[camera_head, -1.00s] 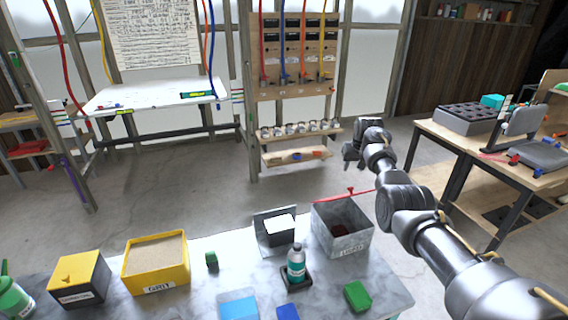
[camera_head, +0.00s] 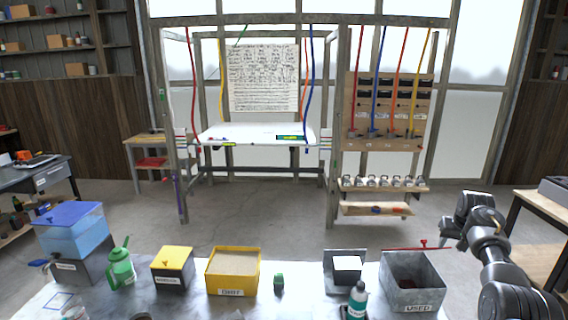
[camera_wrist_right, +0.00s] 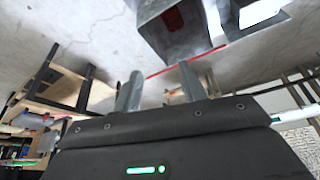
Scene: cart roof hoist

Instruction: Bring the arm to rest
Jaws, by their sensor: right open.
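My right arm comes in from the lower right in the head view. Its gripper (camera_head: 452,238) is held past the right end of the front table, beside the grey metal bin marked USED (camera_head: 412,283). In the right wrist view the two fingers of the right gripper (camera_wrist_right: 158,88) stand apart with nothing between them. The USED bin (camera_wrist_right: 180,35) shows near the top of that view, apart from the fingers. My left gripper is in neither view.
The front table holds a yellow GRIT box (camera_head: 232,270), a green can (camera_head: 120,268), a bottle (camera_head: 357,300) and a blue-lidded tank (camera_head: 75,230). A red rod (camera_head: 420,246) sticks out behind the USED bin. Open floor (camera_head: 265,215) lies beyond, before the hoist frame (camera_head: 335,130).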

